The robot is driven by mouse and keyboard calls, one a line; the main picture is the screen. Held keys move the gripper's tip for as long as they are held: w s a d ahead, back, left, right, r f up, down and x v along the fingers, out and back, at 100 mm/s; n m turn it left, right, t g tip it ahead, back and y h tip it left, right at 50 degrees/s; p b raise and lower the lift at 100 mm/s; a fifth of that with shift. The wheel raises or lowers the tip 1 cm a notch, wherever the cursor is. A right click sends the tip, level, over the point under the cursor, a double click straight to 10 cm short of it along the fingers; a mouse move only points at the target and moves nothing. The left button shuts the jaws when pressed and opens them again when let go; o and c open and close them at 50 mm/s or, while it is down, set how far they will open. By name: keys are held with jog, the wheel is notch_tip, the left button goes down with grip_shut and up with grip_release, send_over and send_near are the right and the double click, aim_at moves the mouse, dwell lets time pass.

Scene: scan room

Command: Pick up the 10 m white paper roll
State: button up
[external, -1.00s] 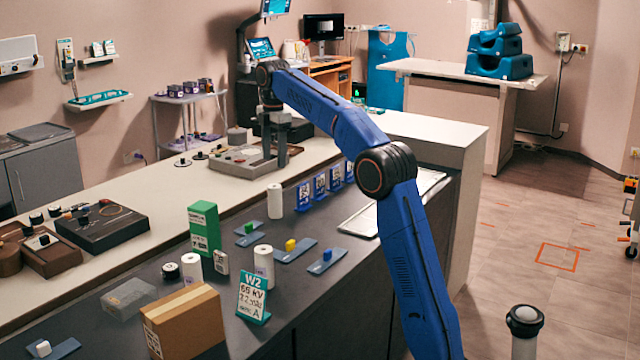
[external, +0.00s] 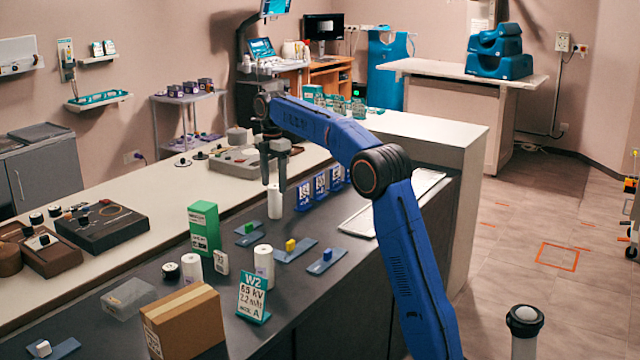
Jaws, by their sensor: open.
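My gripper (external: 274,186) is open and points down at the top of a white roll (external: 275,205) that stands upright at the back of the dark counter. Its fingers overlap the roll's upper end in this view; I cannot tell if they are around it or just in front of or behind it. Two more white rolls stand upright nearer: one with a faint mark (external: 264,264) behind the W2 sign, and one (external: 191,270) by the cardboard box. The length labels are too small to read, so I cannot tell which roll is 10 m.
A green box (external: 204,242), a W2 sign (external: 253,298) and a cardboard box (external: 184,322) stand on the dark counter (external: 310,290). Blue trays with green, yellow (external: 291,245) and blue pieces lie near the far roll. Several blue card stands (external: 320,187) are to its right.

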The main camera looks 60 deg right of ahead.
aim_at(275, 201)
jog(key=shift+d+f, duration=0.15)
jog(key=shift+f, duration=1.85)
jog(key=shift+d+f, duration=0.1)
jog(key=shift+f, duration=1.85)
jog(key=c, duration=1.3)
